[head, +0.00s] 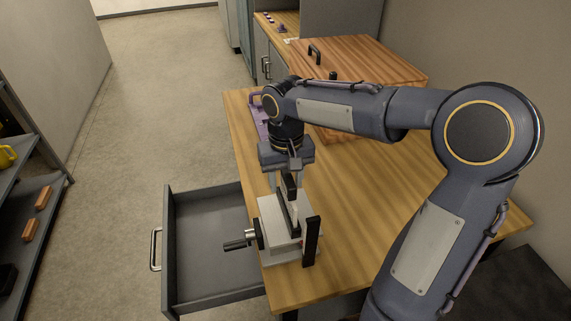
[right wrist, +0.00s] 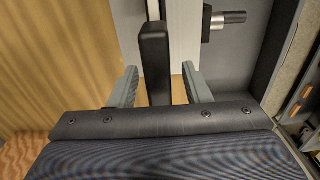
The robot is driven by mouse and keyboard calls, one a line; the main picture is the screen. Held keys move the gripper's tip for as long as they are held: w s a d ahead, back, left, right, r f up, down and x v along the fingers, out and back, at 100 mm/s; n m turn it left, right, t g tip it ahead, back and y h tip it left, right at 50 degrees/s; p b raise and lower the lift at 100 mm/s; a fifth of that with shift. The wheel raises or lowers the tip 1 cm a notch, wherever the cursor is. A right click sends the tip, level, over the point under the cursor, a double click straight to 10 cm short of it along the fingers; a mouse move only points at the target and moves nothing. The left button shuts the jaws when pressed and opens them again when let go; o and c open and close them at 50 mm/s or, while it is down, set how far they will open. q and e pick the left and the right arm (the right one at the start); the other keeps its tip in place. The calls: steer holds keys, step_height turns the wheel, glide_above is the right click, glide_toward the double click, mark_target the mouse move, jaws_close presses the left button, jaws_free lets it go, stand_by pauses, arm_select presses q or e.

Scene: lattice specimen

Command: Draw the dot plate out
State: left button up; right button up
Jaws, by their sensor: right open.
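A white vise-like fixture (head: 282,247) stands at the table's front left edge, with black upright bars and a side handle (head: 237,244). My right gripper (head: 286,186) points down just above it. In the right wrist view its two grey fingers (right wrist: 160,90) are open, one on each side of a black upright bar (right wrist: 155,62). I cannot tell whether either finger touches the bar. A white strip (right wrist: 184,40) shows beside the bar. No dot marking is visible, so I cannot tell which part is the dot plate. My left gripper is not in view.
An open, empty grey drawer (head: 205,285) sticks out left of the wooden table (head: 370,220). A purple object (head: 260,118) and a wooden lidded box (head: 375,70) stand at the back. The table's middle is clear. A shelf (head: 25,180) stands far left.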

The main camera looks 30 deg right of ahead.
steer(key=shift+f, duration=1.25)
jaws_close()
